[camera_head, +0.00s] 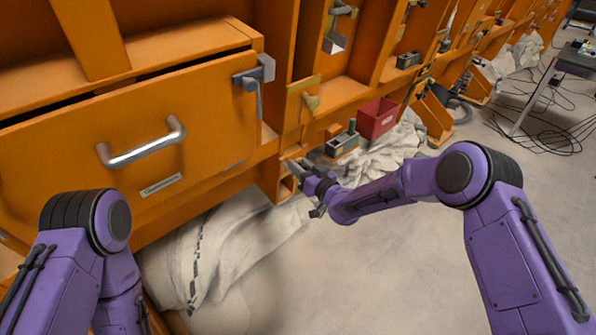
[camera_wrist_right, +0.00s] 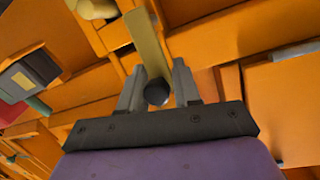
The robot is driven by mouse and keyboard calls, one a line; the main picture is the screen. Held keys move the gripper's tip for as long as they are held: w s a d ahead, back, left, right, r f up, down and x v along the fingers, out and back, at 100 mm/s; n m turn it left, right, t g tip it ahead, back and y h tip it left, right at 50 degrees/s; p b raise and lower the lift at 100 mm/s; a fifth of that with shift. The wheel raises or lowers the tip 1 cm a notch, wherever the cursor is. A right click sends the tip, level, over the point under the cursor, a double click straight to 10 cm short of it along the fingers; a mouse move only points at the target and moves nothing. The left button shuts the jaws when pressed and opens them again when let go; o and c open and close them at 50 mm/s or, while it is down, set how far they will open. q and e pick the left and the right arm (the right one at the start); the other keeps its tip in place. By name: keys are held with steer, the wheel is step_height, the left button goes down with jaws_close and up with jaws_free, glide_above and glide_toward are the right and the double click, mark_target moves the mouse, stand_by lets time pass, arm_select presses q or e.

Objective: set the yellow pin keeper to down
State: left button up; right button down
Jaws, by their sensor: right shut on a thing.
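The yellow pin keeper shows in the wrist view as a flat, dull yellow bar (camera_wrist_right: 150,45) running away from my right gripper (camera_wrist_right: 157,88). A dark round knob (camera_wrist_right: 156,93) at the bar's near end sits between the two grey fingers, which are shut on it. In the head view my right gripper (camera_head: 292,170) reaches the orange frame below and right of the drawer. There it hides most of what it holds, so I cannot tell the keeper's position. My left arm shows at the lower left, but its gripper is out of view.
An orange drawer with a metal handle (camera_head: 142,146) fills the left, with a grey latch (camera_head: 254,76) at its upper right. A yellowish fitting (camera_head: 311,103) sits above my right gripper. A red bin (camera_head: 376,118) and grey box (camera_head: 342,144) stand right. Pale cloth (camera_head: 235,235) lies below.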

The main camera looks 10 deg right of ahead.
steer(key=shift+w+d+f+m+g+y+b, duration=0.25)
steer(key=shift+d+m+b, duration=0.2)
steer(key=shift+m+b, duration=0.3)
steer(key=shift+w+d+f+m+g+y+b, duration=0.1)
steer(key=shift+w+d+m+g+y+b, duration=0.15)
steer(key=shift+w+d+m+y+b, duration=0.5)
steer(key=shift+s+a+m+h, duration=0.3)
steer(key=shift+s+h, duration=0.05)
steer(key=shift+h, duration=0.05)
steer(key=c, duration=0.9)
jaws_free()
steer(key=shift+c, duration=0.2)
steer(key=shift+r, duration=0.1)
steer(key=v, duration=1)
steer(key=shift+s+d, duration=0.2)
steer(key=shift+s, duration=0.05)
steer(key=shift+c, duration=0.4)
